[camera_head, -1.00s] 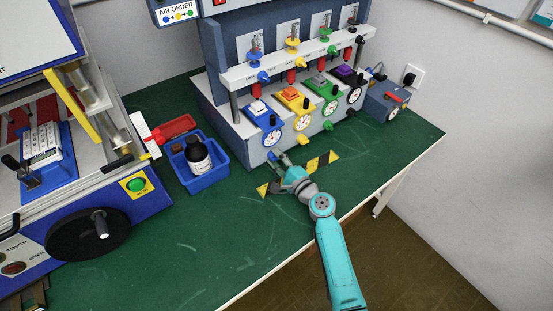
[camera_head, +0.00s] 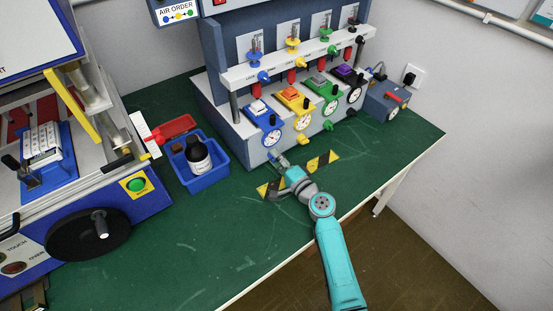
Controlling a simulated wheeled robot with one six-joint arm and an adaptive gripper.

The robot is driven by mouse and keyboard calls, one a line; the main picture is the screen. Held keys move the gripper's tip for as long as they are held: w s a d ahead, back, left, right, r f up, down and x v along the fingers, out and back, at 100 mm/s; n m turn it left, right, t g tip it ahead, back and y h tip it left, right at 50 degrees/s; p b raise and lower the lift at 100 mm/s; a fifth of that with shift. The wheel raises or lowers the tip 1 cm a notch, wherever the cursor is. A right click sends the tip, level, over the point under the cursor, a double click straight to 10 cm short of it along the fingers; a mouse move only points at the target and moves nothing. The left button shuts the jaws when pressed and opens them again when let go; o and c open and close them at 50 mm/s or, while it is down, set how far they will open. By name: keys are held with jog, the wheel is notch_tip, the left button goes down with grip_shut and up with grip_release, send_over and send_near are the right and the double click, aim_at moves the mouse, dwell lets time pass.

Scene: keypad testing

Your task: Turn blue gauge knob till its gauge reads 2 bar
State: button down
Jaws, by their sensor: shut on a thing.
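The blue gauge (camera_head: 272,137) is a small white dial on the front of the blue station, at the left of the row. Its needle is too small to read. The blue gauge knob sits just below the dial and is mostly hidden by my gripper. My gripper (camera_head: 276,157) is shut on the blue gauge knob, reaching it from the front, low over the green bench.
Yellow (camera_head: 303,139) and green (camera_head: 328,126) knobs stick out close to the right. A yellow-black striped strip (camera_head: 322,162) lies beneath my arm. A blue bin (camera_head: 212,179) with a dark bottle (camera_head: 197,154) stands left. The front green bench (camera_head: 180,235) is clear.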

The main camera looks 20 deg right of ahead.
jog(key=c, duration=0.8)
grip_release()
jog(key=shift+o, duration=0.2)
jog(key=v, duration=1.2)
jog(key=shift+s, duration=0.1)
